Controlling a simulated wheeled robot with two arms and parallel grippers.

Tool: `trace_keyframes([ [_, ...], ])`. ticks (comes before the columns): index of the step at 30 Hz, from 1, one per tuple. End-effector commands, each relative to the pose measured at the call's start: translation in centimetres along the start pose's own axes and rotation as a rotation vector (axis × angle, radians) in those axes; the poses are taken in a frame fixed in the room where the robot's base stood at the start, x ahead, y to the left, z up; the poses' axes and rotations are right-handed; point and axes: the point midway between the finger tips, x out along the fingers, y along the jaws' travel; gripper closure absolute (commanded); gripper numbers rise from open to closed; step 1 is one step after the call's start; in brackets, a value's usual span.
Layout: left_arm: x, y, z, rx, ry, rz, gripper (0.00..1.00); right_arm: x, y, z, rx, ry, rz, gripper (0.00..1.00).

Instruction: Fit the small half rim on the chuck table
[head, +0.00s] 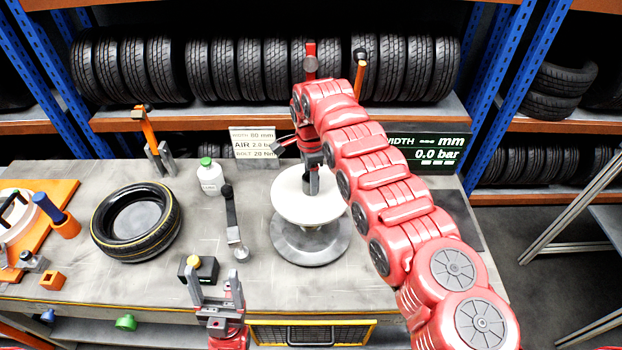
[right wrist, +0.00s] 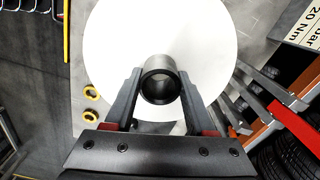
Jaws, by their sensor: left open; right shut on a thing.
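The small half rim is a white round disc (head: 292,205) with a dark upright hub tube, clearer in the right wrist view (right wrist: 161,86). It is over the chuck table, a grey round plate (head: 335,250) on the bench. My right gripper (head: 312,184) comes down from above, shut on the hub tube, with one finger on each side in the right wrist view. The half rim looks roughly level; I cannot tell whether it rests on the chuck or hangs just above, as the disc hides the chuck's middle. My left gripper (head: 213,283) is open and empty at the bench's front edge.
A black tyre (head: 105,247) lies flat at left. A white bottle (head: 211,180), a dark lever tool (head: 232,217) and a black block with a yellow knob (head: 207,270) stand between it and the chuck. Sign boards (head: 254,143) stand behind. Bare bench lies around the lever tool.

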Motion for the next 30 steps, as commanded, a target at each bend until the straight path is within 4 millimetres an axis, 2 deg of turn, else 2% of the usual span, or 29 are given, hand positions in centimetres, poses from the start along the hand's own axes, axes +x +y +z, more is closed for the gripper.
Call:
trace_keyframes([
  [30, -0.79, 0.04, 0.13, 0.000, 0.000, 0.000, 0.29, -0.07, 0.00, 0.05, 0.000, 0.000, -0.003, 1.00],
])
